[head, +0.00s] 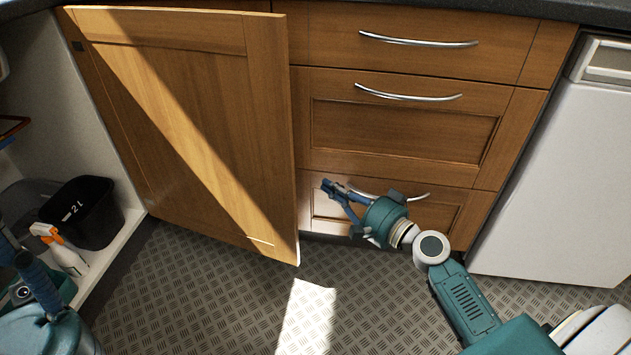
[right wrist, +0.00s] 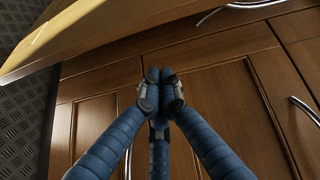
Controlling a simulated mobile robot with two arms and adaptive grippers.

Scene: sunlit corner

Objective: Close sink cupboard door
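The wooden cupboard door (head: 200,120) stands open in the head view, with its free right edge out from the drawer fronts. A white cupboard interior (head: 70,110) shows open to its left. My right gripper (head: 327,186) is just right of the door's free edge, in front of the bottom drawer, and apart from the door. Its blue fingertips meet in the right wrist view (right wrist: 161,78), with nothing between them. The door also shows at the upper left there (right wrist: 90,35). My left gripper (head: 30,290) shows only partly at the lower left; its opening is unclear.
Drawers with metal handles (head: 410,95) are behind my right gripper. A white appliance (head: 570,170) stands at the right. A black 2 L container (head: 85,212) and a white spray bottle (head: 65,252) stand in the cupboard. The patterned floor (head: 230,290) before the door is clear.

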